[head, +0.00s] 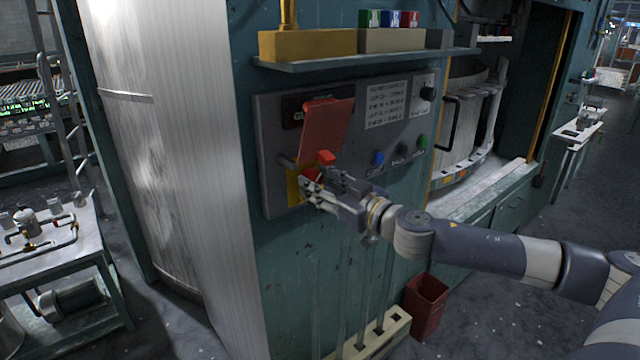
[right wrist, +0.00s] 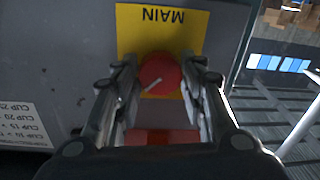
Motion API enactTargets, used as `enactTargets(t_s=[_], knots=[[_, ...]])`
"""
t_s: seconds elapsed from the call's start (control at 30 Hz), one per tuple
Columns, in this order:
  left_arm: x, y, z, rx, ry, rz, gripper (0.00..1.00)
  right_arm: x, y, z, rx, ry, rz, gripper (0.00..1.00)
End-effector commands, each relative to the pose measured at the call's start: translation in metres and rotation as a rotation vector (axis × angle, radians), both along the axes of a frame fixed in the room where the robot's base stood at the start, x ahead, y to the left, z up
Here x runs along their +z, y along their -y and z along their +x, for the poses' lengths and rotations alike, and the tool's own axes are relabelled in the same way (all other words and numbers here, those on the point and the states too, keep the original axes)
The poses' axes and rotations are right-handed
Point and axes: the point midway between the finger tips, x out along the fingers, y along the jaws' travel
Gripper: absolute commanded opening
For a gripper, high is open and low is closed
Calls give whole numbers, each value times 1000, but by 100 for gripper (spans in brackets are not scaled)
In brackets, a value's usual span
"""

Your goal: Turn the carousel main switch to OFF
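The grey control panel (head: 345,130) is on the teal wall, with a raised red cover (head: 325,130) on its left part. Below it is a yellow plate (head: 293,187), marked MAIN upside down in the right wrist view (right wrist: 130,35). The round red main switch knob (right wrist: 160,74) sits on that plate, its pale line pointing to the lower left there. My right gripper (head: 312,186) is at the switch; the wrist view shows its open fingers (right wrist: 160,80) on either side of the knob. Whether they touch it is unclear. My left gripper is out of view.
A shelf (head: 365,60) with blocks and small coloured boxes juts out above the panel. Blue, dark and green buttons (head: 378,158) lie right of my gripper. A red bin (head: 427,305) and a rack of glass tubes (head: 372,335) stand below. A large metal cylinder (head: 165,150) is left.

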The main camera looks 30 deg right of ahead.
Motion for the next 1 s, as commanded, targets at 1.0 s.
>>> enactTargets(t_s=[1.0], knots=[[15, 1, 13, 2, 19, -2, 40, 3, 1, 0, -2, 45, -570, 14]])
